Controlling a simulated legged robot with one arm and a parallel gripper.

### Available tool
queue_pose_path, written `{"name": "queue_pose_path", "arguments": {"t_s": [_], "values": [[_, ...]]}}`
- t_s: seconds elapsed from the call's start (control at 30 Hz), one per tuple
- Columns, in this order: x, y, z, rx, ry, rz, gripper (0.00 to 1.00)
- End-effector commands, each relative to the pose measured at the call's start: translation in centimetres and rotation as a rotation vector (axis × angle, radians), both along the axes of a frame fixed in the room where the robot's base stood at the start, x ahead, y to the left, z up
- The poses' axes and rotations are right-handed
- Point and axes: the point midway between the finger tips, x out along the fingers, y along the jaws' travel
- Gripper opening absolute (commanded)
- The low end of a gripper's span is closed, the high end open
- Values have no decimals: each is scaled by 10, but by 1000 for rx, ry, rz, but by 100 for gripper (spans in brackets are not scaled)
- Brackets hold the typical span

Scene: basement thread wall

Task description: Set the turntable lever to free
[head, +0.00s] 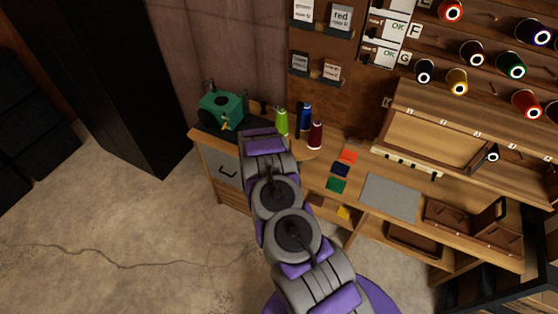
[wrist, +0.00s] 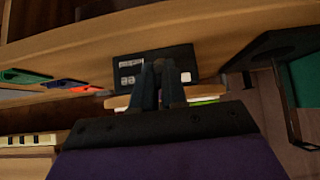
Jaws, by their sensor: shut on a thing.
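The turntable (head: 308,153) is a round wooden disc at the left part of the bench in the head view, with green, blue and dark red thread spools around it. In the wrist view its wooden edge (wrist: 118,101) shows behind my gripper (wrist: 161,68). The fingers are close together in front of a small black plate (wrist: 128,66) with white labels, on the bench's wooden front edge. My gripper is shut on what I take to be the turntable lever. The fingers hide it, and its setting cannot be read. My arm hides the gripper in the head view.
A green machine (head: 222,108) stands left of my arm. Coloured swatches (head: 341,170) and a grey mat (head: 390,197) lie to the right. A dark bracket (wrist: 275,50) is near my gripper in the wrist view. The floor at left is open.

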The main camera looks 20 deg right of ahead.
Motion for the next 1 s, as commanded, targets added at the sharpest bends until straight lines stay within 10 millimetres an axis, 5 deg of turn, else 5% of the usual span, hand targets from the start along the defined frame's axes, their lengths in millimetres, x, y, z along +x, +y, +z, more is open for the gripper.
{"name": "queue_pose_path", "arguments": {"t_s": [0.8,0.83,1.0], "values": [[4,-1,3,62,47,3,0],[4,-1,3,62,47,3,13],[4,-1,3,62,47,2,29]]}}
